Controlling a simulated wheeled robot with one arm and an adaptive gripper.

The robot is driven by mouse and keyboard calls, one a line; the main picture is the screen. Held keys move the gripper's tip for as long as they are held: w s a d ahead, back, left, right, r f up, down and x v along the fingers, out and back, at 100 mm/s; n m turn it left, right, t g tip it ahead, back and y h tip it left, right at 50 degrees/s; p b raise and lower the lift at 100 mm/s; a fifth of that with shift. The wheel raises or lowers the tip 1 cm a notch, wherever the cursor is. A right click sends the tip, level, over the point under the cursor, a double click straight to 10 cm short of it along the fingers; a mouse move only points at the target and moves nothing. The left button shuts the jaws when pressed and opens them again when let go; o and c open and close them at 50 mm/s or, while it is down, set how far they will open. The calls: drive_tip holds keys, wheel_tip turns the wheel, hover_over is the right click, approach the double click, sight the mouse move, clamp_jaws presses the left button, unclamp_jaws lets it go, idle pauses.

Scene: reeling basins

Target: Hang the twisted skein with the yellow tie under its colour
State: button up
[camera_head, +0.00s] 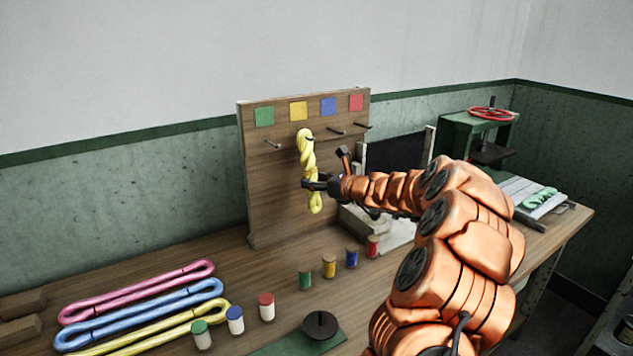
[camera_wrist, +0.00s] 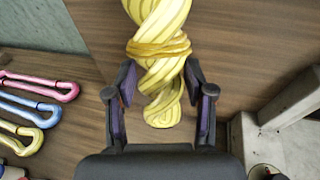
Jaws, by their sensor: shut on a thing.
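The twisted yellow skein (camera_head: 307,160) hangs upright in front of the wooden board (camera_head: 262,190), below the yellow square (camera_head: 298,110). Its top loop is at the peg there; a dark spot shows at the loop, but I cannot tell surely whether the peg passes through. My gripper (camera_head: 322,184) is shut on the skein's lower part. In the wrist view my gripper's fingers (camera_wrist: 160,105) stand on either side of the skein (camera_wrist: 158,75), and its golden-yellow tie (camera_wrist: 158,48) shows just above them. The skein's top is out of that view.
Green (camera_head: 264,116), blue (camera_head: 328,106) and red (camera_head: 356,103) squares have bare pegs below. Pink (camera_head: 140,292), blue (camera_head: 150,312) and yellow (camera_head: 150,336) skeins lie on the bench at left. Several small capped jars stand in front. A grey block (camera_head: 385,230) stands right of the board.

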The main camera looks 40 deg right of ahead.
drive_tip(key=o, duration=1.3)
drive_tip(key=shift+c, duration=0.2)
drive_tip(key=v, duration=1.2)
